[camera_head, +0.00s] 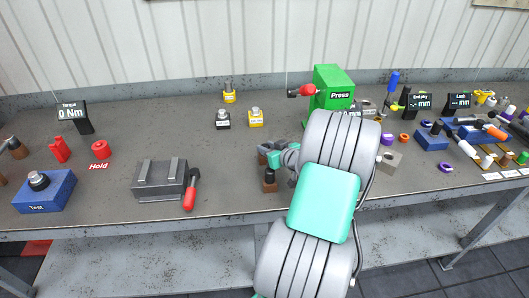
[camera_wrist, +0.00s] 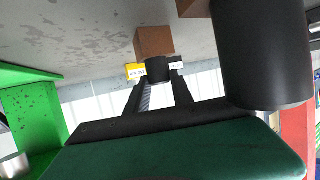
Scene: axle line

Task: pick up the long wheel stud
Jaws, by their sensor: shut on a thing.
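My gripper (camera_head: 270,160) is at the front middle of the bench, partly hidden by my arm in the head view. In the wrist view its two dark fingers (camera_wrist: 160,88) are closed on a short dark cylindrical piece, which I take to be the long wheel stud (camera_wrist: 158,69). Its full length does not show. A brown block (camera_wrist: 154,41) is right beside the held piece in the wrist view. In the head view the brown block (camera_head: 270,187) is just below the fingers. I cannot tell whether the piece still sits in the block.
A green press (camera_head: 333,88) stands behind my arm. A grey fixture (camera_head: 158,181) with a red-handled lever is to the left. Small yellow and black labelled holders (camera_head: 239,117) stand behind the gripper. Many small parts crowd the right end. The bench between fixture and gripper is clear.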

